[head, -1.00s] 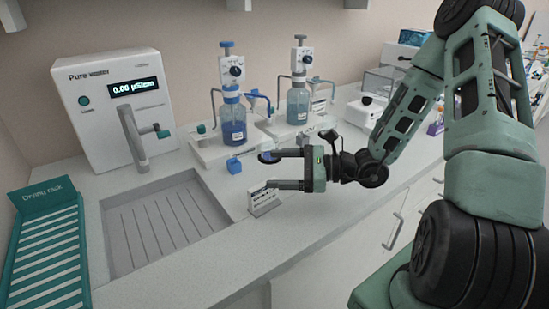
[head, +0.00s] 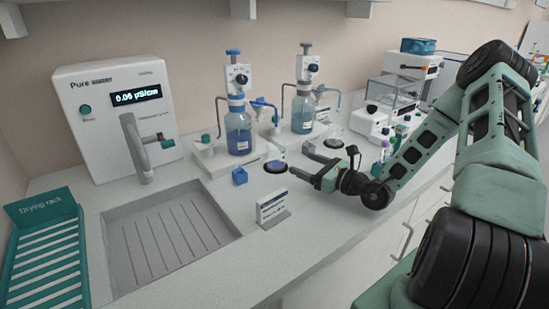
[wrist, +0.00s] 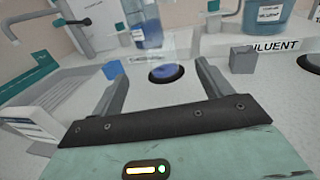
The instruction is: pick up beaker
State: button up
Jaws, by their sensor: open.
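The beaker (head: 276,166) looks like a small clear glass vessel with dark blue at its bottom. It stands on the counter in front of the blue bottle. In the wrist view its round blue bottom (wrist: 166,74) shows ahead of my gripper, roughly between the lines of the two fingers; the clear walls are hard to make out. My gripper (head: 298,158) is open and empty, low over the counter, just right of the beaker. In the wrist view the two fingers (wrist: 159,66) are spread wide, and nothing is gripped.
A blue cube (head: 239,176) stands left of the beaker, and a white label stand (head: 271,208) in front. The blue-liquid dispenser bottle (head: 238,132) and a paler bottle (head: 302,112) stand behind. A grey block (wrist: 243,59) is right of the fingers. The sink (head: 165,225) is left.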

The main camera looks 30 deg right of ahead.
aim_at(283, 154)
jog(key=p+x, duration=0.1)
jog(key=x, duration=0.8)
jog(key=p+x, duration=0.1)
jog(key=x, duration=0.2)
jog(key=shift+r+p, duration=0.3)
jog(key=shift+w+a+f, duration=0.1)
jog(key=shift+w+a, duration=0.1)
jog(key=shift+w, duration=0.45)
jog(key=c, duration=1.1)
